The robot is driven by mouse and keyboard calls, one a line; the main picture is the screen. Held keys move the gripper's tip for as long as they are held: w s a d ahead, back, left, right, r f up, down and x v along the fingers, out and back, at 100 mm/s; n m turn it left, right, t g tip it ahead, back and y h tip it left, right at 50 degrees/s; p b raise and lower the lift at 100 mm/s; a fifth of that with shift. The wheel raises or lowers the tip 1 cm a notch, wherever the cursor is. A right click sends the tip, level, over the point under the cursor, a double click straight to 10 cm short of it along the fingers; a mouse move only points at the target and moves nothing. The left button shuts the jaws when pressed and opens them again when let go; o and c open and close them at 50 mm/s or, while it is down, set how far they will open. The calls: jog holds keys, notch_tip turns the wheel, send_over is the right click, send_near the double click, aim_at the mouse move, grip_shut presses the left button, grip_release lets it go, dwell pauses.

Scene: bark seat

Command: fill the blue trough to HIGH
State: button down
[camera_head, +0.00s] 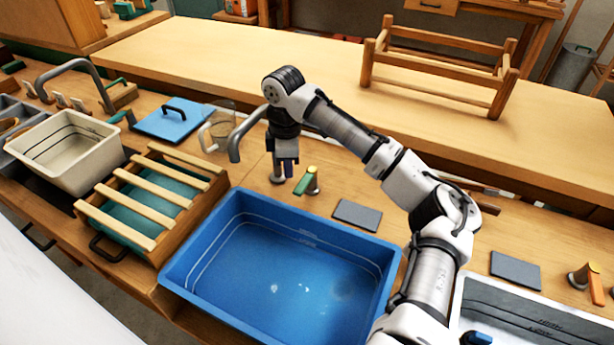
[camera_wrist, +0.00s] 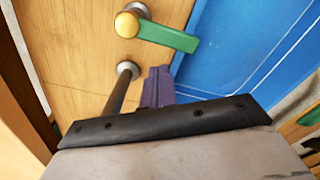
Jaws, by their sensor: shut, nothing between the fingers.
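A slatted wooden rack (camera_head: 150,205) stands left of the trough, with a cream trough (camera_head: 65,150) beyond. A blue lidded board (camera_head: 172,120) and a clear jug (camera_head: 220,122) stand behind. A dark plate (camera_head: 357,215) lies right of the lever. A grey trough (camera_head: 535,325) is at right.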

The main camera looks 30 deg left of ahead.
jog(key=shift+f+b, duration=0.4)
jog(key=shift+f, duration=1.3)
jog(key=shift+d, duration=0.1)
jog(key=shift+w+d+p, duration=0.15)
jog(key=shift+d, duration=1.3)
jog(key=shift+w+d+p, duration=0.1)
jog(key=shift+d+p, duration=0.05)
jog(key=shift+d, duration=1.25)
notch_tip(320, 180, up, 4)
jog(key=p, duration=0.4)
jog(key=shift+a, duration=0.1)
jog(key=w+d, duration=0.4)
jog(key=w, duration=0.1)
jog(key=shift+w, duration=0.35)
